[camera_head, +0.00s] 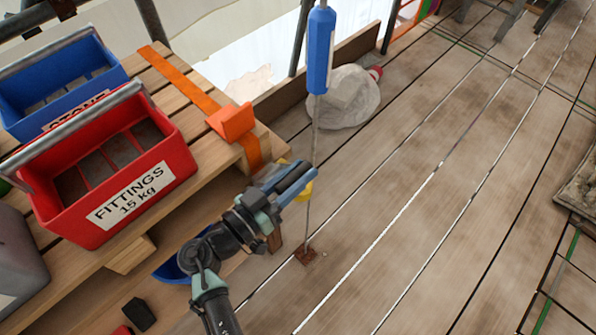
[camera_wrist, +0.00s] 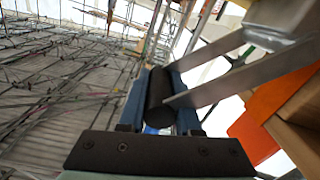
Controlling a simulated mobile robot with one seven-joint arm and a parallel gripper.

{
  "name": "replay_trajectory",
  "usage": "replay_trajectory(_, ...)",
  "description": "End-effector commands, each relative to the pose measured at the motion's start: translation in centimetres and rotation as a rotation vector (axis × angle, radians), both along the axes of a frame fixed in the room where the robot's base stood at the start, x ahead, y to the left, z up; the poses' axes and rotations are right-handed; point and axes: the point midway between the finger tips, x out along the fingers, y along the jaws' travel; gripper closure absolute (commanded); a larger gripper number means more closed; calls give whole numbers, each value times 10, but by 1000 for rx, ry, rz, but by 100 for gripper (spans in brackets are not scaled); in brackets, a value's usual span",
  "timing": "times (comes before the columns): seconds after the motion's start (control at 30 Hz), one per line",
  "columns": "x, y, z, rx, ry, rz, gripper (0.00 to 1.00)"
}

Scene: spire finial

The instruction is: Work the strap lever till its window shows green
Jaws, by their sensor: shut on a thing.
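The strap lever shows in the wrist view as two flat metal arms (camera_wrist: 235,82) with a black cylindrical grip (camera_wrist: 158,98) across their end. My gripper (camera_wrist: 160,100) is shut on that grip, with a blue finger on each side. In the head view my gripper (camera_head: 290,182) is just off the pallet's right corner and mostly hides the lever. The orange strap (camera_head: 180,78) runs over the pallet to an orange wedge-shaped piece (camera_head: 232,121) at its edge, then down the side. The orange piece also shows in the wrist view (camera_wrist: 255,130).
A red FITTINGS crate (camera_head: 165,145) and a blue crate (camera_head: 90,70) stand on the wooden pallet. A thin upright rod with a blue sleeve (camera_head: 320,50) rises close behind my gripper. A pale sack (camera_head: 348,98) lies beyond.

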Motion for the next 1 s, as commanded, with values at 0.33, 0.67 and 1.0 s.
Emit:
replay_trajectory(0.33,0,0,0,-1,1,1,100)
replay_trajectory(0.67,0,0,-1,2,-1,1,100)
replay_trajectory(1.0,-8,-8,-20,95,-94,-1,100)
